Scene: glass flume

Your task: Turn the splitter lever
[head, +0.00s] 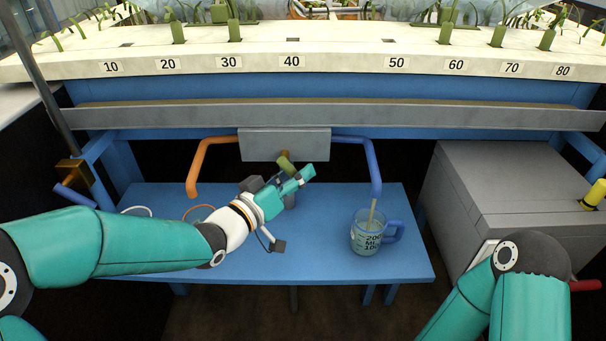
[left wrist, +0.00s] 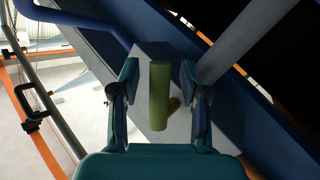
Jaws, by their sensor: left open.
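The splitter lever has a green cylindrical handle (head: 285,163) just below the grey splitter box (head: 284,144), under the flume. In the left wrist view the green handle (left wrist: 159,95) stands between my fingers, with a gap on both sides. A brass-coloured pivot shows behind it. My left gripper (head: 294,181) is open at the handle, reaching in from the lower left; its fingers also show in the left wrist view (left wrist: 160,78). Part of the lever is hidden behind the gripper in the head view. My right gripper is not in view; only my right arm shows.
An orange pipe (head: 196,165) and a blue pipe (head: 375,165) bend down from the box. A measuring cup (head: 366,238) with a stick in it stands on the blue table (head: 315,262), under the blue pipe. A grey cabinet (head: 505,185) stands at right.

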